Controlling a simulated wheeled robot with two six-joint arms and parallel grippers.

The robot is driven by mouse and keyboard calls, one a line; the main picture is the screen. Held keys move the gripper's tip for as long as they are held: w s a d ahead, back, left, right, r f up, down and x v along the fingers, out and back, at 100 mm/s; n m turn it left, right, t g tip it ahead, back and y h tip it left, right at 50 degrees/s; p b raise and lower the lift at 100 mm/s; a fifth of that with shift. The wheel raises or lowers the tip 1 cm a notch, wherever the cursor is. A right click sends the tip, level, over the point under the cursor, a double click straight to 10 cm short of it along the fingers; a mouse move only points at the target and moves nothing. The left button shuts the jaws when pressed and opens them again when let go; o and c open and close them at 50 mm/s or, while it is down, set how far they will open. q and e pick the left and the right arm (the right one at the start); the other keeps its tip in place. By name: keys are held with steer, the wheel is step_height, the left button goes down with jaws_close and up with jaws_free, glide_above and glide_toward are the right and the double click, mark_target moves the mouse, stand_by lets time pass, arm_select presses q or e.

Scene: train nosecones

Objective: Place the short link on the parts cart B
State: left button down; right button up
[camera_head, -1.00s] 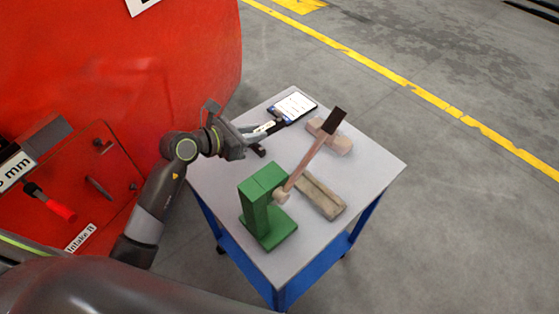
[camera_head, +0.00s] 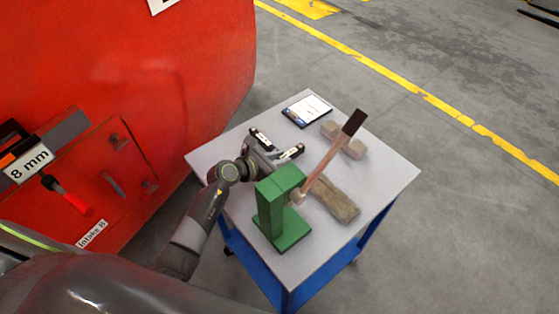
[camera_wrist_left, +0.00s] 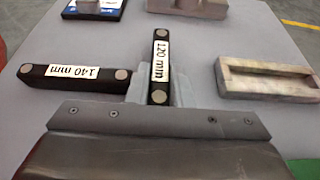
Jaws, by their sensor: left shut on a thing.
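The short link (camera_wrist_left: 160,60), a black bar labelled 120 mm, sits between the fingers of my left gripper (camera_wrist_left: 158,90) in the left wrist view. In the head view my left gripper (camera_head: 278,158) is shut on this link (camera_head: 292,153), low over the cart top beside the green stand. I cannot tell whether the link touches the surface. A black link labelled 140 mm (camera_wrist_left: 75,73) lies crosswise to the left of the gripper; it also shows in the head view (camera_head: 262,139). The cart (camera_head: 380,185) has a grey top and blue frame; no cart label is visible.
The green stand (camera_head: 270,210), a hammer (camera_head: 330,160), a wooden tray-like block (camera_head: 337,200), a pale block (camera_head: 352,147) and a tablet (camera_head: 307,110) occupy the cart. A red panelled body (camera_head: 150,80) stands at the left. The cart's right corner is clear.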

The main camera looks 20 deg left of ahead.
arm_select(q)
steer(key=shift+w+f, duration=0.1)
steer(key=shift+f, duration=0.45)
steer(key=c, duration=1.6)
jaws_free()
steer(key=shift+f, duration=0.1)
steer(key=shift+o, duration=0.2)
arm_select(e)
steer(key=shift+s+a+f, duration=0.1)
steer(key=shift+a+f, duration=0.1)
steer(key=shift+a, duration=0.25)
arm_select(q)
steer(key=shift+r, duration=0.2)
steer(key=shift+s+a, duration=0.25)
steer(key=shift+s, duration=0.15)
steer(key=b+v, duration=0.1)
steer(key=v, duration=0.8)
steer(key=shift+s+a+r, duration=0.1)
steer(key=shift+s+a, duration=0.05)
steer(key=shift+s, duration=0.1)
steer(key=shift+v, duration=0.8)
arm_select(e)
steer(key=shift+d+f, duration=0.3)
steer(key=shift+f, duration=0.1)
